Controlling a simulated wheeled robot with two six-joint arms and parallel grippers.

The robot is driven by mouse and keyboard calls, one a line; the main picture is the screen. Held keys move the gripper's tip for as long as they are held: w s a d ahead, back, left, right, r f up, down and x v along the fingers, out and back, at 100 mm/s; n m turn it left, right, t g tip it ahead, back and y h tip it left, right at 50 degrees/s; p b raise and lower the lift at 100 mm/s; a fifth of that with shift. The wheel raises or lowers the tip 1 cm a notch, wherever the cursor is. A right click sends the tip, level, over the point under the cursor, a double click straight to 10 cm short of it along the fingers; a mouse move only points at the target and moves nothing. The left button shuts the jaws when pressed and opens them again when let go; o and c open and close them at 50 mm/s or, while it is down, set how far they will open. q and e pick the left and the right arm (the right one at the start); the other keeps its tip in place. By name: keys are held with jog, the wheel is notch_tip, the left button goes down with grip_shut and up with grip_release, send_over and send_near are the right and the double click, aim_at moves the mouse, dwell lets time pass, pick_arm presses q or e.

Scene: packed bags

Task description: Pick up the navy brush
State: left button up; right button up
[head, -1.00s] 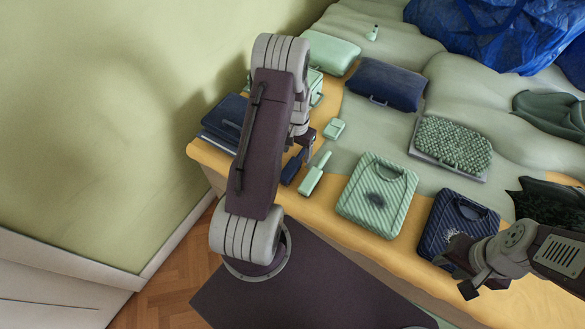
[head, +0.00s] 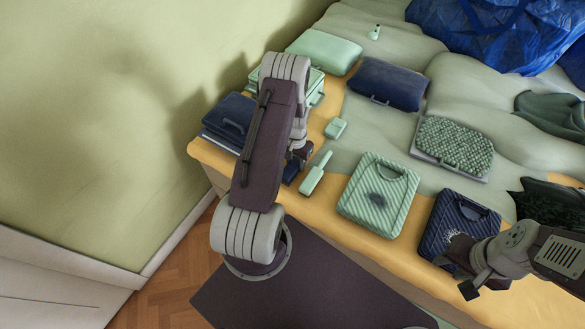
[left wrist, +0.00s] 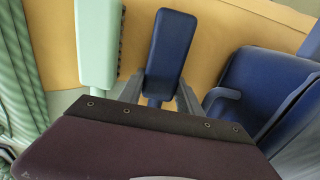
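The navy brush (head: 291,172) lies at the near left part of the bed edge, mostly hidden behind my left arm in the head view. In the left wrist view the navy brush (left wrist: 172,50) points away from me, its broad end clear. My left gripper (left wrist: 164,92) is low over it, one finger on each side. It looks open; whether the fingers touch the brush is hard to see. In the head view my left gripper (head: 298,163) is partly hidden by its arm. My right gripper (head: 458,275) is near the navy striped bag, apparently open and empty.
A mint brush (head: 315,174) lies close beside the navy brush and also shows in the left wrist view (left wrist: 98,45). A navy case (head: 228,120) is on the other side. A mint striped bag (head: 378,196) and a navy striped bag (head: 458,222) lie to the right.

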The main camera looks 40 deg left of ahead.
aim_at(296, 161)
pick_arm(q)
grip_shut()
jog(key=shift+r, duration=0.25)
notch_tip(296, 161, up, 4)
jog(key=shift+w+f, duration=0.1)
jog(key=s+d+r, duration=0.2)
jog(key=d+r, duration=0.4)
jog(key=d, duration=0.5)
jog(key=shift+d+r, duration=0.25)
jog(key=shift+r, duration=0.1)
